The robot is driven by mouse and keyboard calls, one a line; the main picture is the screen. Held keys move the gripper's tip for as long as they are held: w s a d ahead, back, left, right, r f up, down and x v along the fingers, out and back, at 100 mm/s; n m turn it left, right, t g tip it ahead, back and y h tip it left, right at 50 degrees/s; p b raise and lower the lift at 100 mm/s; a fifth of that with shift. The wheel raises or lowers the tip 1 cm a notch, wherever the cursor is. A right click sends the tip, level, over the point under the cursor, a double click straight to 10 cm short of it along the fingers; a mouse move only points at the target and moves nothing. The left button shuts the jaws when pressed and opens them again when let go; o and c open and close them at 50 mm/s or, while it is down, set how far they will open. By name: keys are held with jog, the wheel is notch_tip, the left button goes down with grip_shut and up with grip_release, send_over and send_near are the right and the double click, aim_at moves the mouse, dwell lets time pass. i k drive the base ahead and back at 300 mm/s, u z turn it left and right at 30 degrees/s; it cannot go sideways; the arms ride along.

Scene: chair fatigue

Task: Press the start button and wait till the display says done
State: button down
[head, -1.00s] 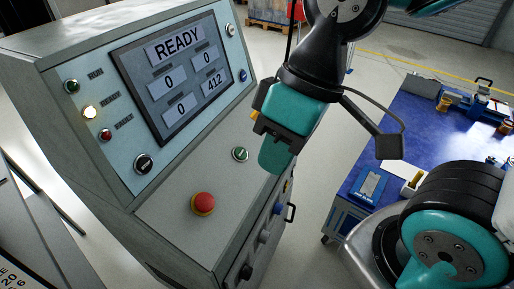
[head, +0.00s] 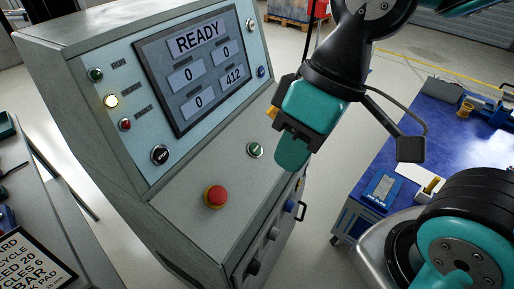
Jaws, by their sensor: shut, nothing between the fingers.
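The grey control cabinet (head: 110,75) stands at the left with a display (head: 201,70) that reads READY, with 0, 0, 0 and 412 below. A green button (head: 255,150) sits on the sloped panel, and its label is too small to read. A black STOP button (head: 160,155) is on the upright face. My gripper (head: 292,155) is shut and empty. It points down, just right of the green button in the picture, and appears apart from it.
A red emergency-stop knob (head: 216,196) stands up on the sloped panel, left of my gripper. A blue-topped workbench (head: 420,130) is at the right. A printed sign (head: 30,262) is at the lower left.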

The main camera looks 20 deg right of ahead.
aim_at(255, 149)
jog(key=k, duration=1)
jog(key=u, duration=0.9)
jog(key=i, duration=0.75)
jog(key=z, duration=1.8)
